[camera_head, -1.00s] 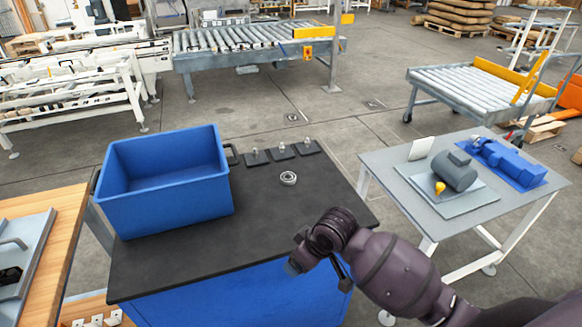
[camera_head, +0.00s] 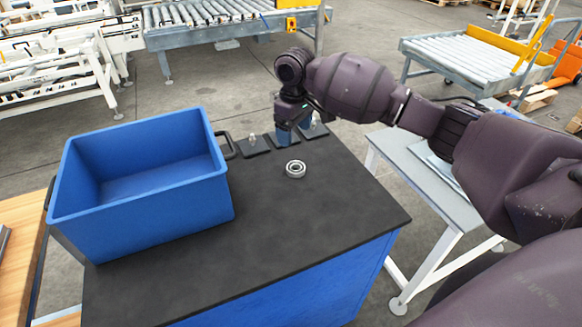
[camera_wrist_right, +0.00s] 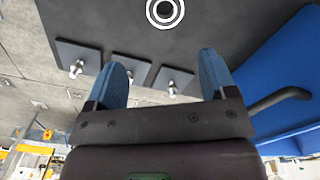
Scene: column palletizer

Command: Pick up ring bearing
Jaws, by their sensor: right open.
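The ring bearing (camera_head: 296,169) is a small silver ring lying flat on the black top of the blue workbench (camera_head: 300,235). It also shows at the top edge of the right wrist view (camera_wrist_right: 165,11). My right gripper (camera_head: 284,135) is above the far edge of the bench top, beyond the bearing and apart from it. In the right wrist view its two blue fingers (camera_wrist_right: 163,75) are spread wide with nothing between them. My left gripper is in neither view.
A large, empty-looking blue bin (camera_head: 215,190) stands on the left of the bench. Several black plates with upright pins, such as this one (camera_head: 253,147), line the far edge, partly hidden by my gripper. A grey side table (camera_head: 440,195) stands to the right. The bench's front is clear.

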